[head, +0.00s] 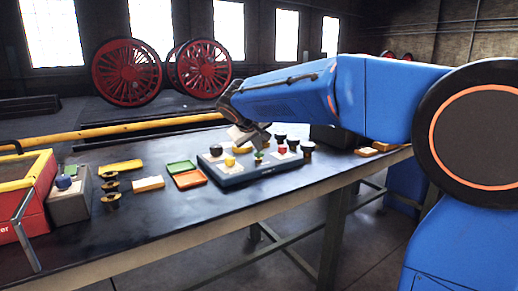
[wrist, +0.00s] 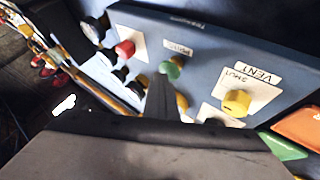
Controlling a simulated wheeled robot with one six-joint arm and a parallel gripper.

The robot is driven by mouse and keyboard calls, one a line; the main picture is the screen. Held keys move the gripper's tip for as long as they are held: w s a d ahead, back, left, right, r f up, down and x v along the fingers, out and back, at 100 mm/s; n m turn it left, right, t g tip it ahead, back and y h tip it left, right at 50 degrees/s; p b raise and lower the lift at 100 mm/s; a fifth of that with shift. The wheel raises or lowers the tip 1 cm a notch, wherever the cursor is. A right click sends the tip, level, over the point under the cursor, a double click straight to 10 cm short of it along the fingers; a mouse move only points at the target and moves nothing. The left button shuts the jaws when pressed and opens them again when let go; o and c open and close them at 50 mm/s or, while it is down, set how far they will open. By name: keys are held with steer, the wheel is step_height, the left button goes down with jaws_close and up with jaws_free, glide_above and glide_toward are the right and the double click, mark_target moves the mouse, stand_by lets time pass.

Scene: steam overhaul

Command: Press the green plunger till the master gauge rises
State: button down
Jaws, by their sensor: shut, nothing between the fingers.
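The green plunger (wrist: 170,69) stands up from a blue-grey panel (wrist: 205,35) in the wrist view. In the head view the plunger (head: 259,157) shows small on the panel (head: 262,176) on the bench. My gripper (wrist: 161,82) is shut and empty, its tip close beside the plunger in the wrist view. In the head view my gripper (head: 263,146) is just above it. I cannot tell whether they touch. A round white-faced dial (wrist: 92,29), perhaps the master gauge, is at the panel's edge. Its reading is not legible.
A yellow knob (wrist: 237,102) labelled VENT and a red knob (wrist: 125,49) flank the plunger. Several dark-topped posts (head: 307,147) stand behind the panel. Green (head: 181,167) and orange (head: 190,179) trays lie left of it. The bench front is clear.

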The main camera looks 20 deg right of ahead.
mark_target(258, 154)
stand_by(0.4)
steer(key=shift+r, duration=1.65)
steer(key=shift+r, duration=2.5)
steer(key=s+d+f+g+y, duration=0.1)
steer(key=s+d+f, duration=0.25)
steer(key=s, duration=0.45)
steer(key=s+d+f+m, duration=0.1)
steer(key=s+d+f, duration=0.1)
steer(key=s+f, duration=0.35)
steer(key=s+d+f+g+y, duration=0.1)
steer(key=s+d+f, duration=0.15)
steer(key=s, duration=0.65)
steer(key=s+f+m+g+y, duration=0.1)
steer(key=s+f+m+y, duration=0.1)
steer(key=s+f, duration=1.4)
steer(key=s, duration=0.3)
steer(key=shift+s+a+y, duration=0.2)
steer(key=shift+s+y, duration=0.1)
steer(key=shift+s, duration=0.05)
